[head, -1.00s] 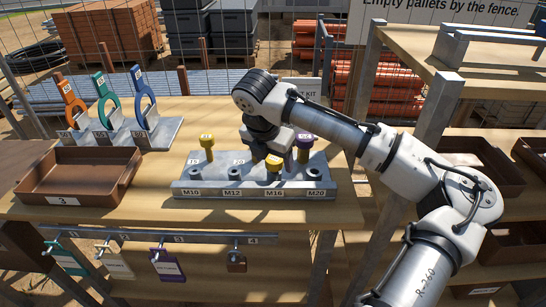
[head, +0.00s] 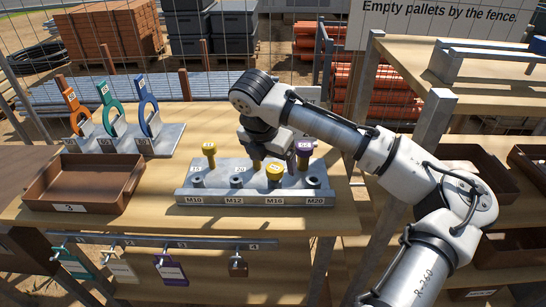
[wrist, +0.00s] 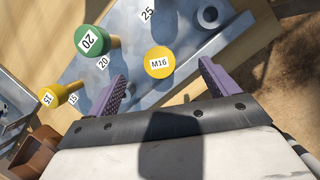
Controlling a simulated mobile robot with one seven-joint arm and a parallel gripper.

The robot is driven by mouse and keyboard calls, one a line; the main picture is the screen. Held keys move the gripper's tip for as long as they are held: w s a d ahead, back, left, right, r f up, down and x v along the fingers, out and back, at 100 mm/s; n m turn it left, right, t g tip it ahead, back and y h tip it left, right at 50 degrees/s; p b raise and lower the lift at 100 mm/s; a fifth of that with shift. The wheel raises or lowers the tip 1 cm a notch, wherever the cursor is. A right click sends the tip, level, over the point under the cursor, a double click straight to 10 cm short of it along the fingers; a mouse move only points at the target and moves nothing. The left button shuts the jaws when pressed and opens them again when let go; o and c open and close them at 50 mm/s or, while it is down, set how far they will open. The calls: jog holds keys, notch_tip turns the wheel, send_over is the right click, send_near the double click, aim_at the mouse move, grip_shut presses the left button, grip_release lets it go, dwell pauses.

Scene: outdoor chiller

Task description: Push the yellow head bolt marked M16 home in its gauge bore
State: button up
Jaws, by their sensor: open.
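The yellow bolt head stands in the front row of the grey gauge block (head: 188,200), above the M16 label (head: 274,200). The bolt (head: 274,172) appears upright with its head raised above the block; how deep its shank sits I cannot tell. In the wrist view its round top, marked M16 (wrist: 159,62), lies between the fingers from this angle. My gripper (wrist: 161,75) is open, with purple fingers apart on either side of the bolt head and nothing held. In the head view my gripper is just behind the bolt, with its fingers mostly hidden.
A yellow-headed plug (head: 209,149), a purple-headed plug (head: 304,147) and a green-headed plug marked 20 (wrist: 89,40) stand in the back row. Empty bores flank the bolt. A brown tray (head: 66,208) and a ring-gauge rack (head: 165,140) stand left. Bare tabletop lies between.

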jog(key=p+v, duration=0.2)
jog(key=v, duration=0.1)
jog(key=shift+r, duration=0.3)
